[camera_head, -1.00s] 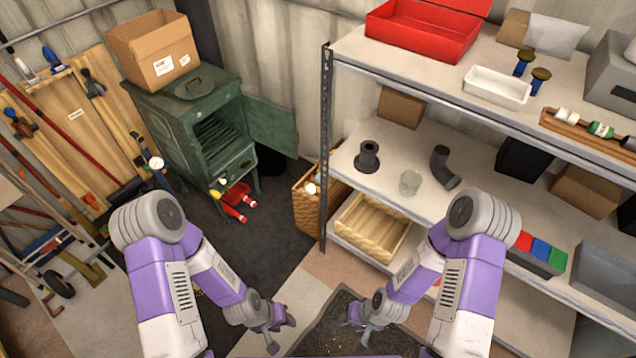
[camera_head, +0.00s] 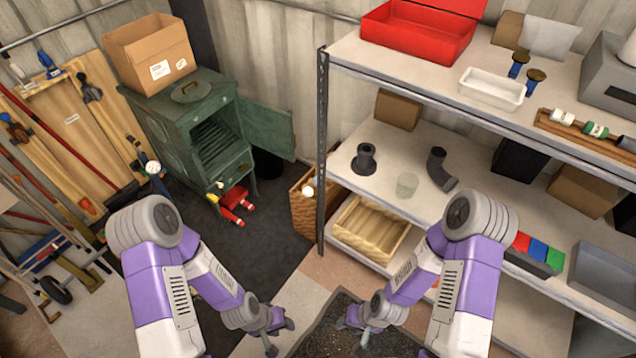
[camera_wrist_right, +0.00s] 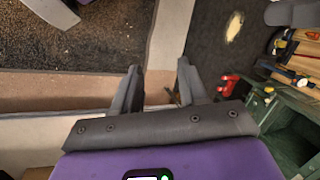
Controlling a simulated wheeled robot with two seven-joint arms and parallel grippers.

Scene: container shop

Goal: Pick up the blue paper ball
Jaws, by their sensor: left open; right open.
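I cannot make out a blue paper ball in either view. My left gripper (camera_head: 272,334) hangs low in the head view, open, over the light floor strip, with nothing seen in it. My right gripper (camera_head: 358,328) is open above the dark speckled mat. In the right wrist view its two dark fingers (camera_wrist_right: 160,82) stand apart with only floor seen between them. A whitish round thing (camera_head: 307,191) shows at the top of the wicker basket beside the shelf, well away from both grippers.
A metal shelf unit (camera_head: 322,150) fills the right side, holding boxes, pipe pieces and a red, blue and green block set (camera_head: 537,250). A green stove (camera_head: 190,130) stands at the back left with its door open. The dark floor (camera_head: 265,235) between is mostly clear.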

